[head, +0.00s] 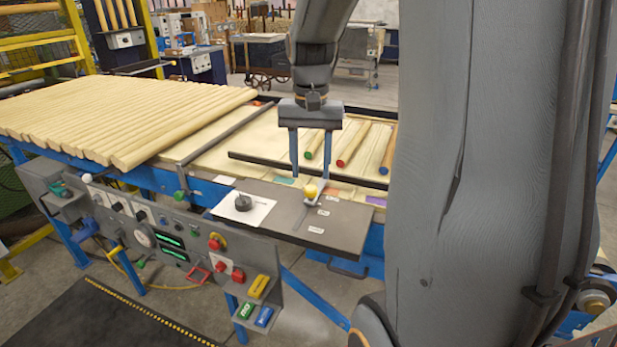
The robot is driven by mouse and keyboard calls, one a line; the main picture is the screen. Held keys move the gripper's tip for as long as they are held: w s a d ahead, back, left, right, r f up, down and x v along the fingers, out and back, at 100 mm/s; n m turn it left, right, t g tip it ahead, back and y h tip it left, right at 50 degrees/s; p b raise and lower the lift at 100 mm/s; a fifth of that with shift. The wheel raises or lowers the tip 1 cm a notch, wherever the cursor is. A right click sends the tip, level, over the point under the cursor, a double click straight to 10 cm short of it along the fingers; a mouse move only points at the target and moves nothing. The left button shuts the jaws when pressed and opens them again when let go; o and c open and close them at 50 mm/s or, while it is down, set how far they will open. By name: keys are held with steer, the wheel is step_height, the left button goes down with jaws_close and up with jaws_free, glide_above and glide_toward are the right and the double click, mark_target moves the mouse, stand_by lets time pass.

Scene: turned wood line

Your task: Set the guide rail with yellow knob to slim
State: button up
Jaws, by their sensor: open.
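The yellow knob (310,190) stands on a dark grey plate (350,222) at the front edge of the line. It sits at the far end of a short slot (305,215), beside the farthest of three small white labels (323,212); their print is too small to read. A long dark rail (258,159) lies across the pale bed just behind the plate; its link to the knob cannot be made out. My gripper (309,181) points down, open and empty, with its fingers apart on the left and right of the knob. Whether they touch it cannot be told.
A black knob on a white card (243,207) sits left on the same plate. Three coloured-end rods (351,146) lie behind the rail. Many turned rods (120,115) fill the left bed. A control panel (160,235) with buttons hangs in front.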

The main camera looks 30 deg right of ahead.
mark_target(311, 188)
steer(key=shift+f+p, duration=0.4)
steer(key=shift+f, duration=1.8)
jaws_close()
